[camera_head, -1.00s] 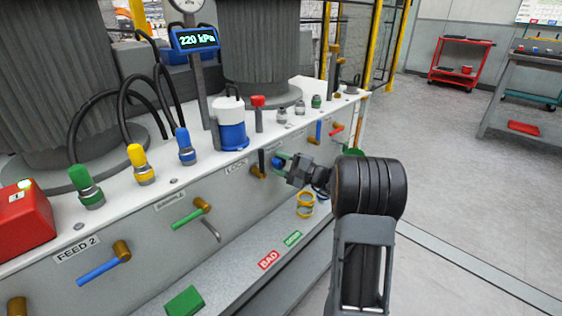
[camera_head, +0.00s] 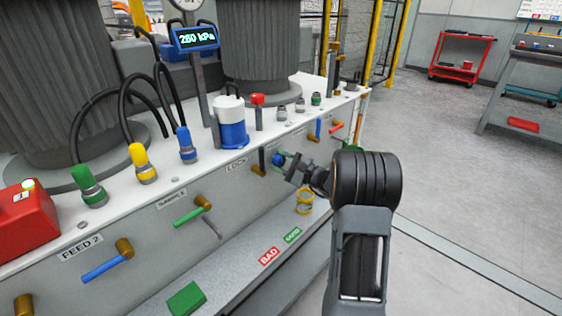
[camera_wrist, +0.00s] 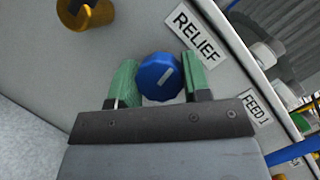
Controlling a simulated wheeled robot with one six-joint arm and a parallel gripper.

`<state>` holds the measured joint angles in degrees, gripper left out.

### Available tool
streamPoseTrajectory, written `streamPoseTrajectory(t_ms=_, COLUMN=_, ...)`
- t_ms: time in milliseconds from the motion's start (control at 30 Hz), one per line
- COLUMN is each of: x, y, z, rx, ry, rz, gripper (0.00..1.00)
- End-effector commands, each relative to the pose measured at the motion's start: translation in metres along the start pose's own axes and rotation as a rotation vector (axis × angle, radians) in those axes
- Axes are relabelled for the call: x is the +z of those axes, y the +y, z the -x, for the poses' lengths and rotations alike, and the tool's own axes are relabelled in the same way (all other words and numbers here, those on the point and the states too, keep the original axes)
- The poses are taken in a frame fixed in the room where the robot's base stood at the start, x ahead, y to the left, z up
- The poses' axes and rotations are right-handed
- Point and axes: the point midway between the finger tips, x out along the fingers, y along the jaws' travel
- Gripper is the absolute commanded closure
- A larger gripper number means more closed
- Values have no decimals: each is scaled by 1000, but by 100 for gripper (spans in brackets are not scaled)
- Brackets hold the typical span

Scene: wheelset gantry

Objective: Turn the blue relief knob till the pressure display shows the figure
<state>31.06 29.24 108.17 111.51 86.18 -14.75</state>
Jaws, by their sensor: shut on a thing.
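The blue relief knob (camera_wrist: 160,77) sits on the panel below the RELIEF label (camera_wrist: 197,36) in the wrist view. A pale mark shows on its face. My gripper (camera_wrist: 161,80) has its green fingers on either side of the knob and is shut on it. In the head view the knob (camera_head: 278,160) shows small, with my gripper (camera_head: 284,161) at it.
Nearby are a brass fitting (camera_wrist: 86,14) with a dark lever and the FEED 1 label (camera_wrist: 257,108). A blue and white canister (camera_head: 231,124) stands on the bench top. A shelf with BAD and GOOD labels runs below. The floor at right is open.

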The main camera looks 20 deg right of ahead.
Motion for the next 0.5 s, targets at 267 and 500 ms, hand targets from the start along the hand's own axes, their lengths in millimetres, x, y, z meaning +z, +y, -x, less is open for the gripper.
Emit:
streamPoseTrajectory(t_ms=267, x=0, y=1, z=0, rx=1, ry=1, rz=-1, gripper=33)
streamPoseTrajectory(t_ms=500, x=0, y=0, z=0, rx=1, ry=0, rz=0, gripper=31)
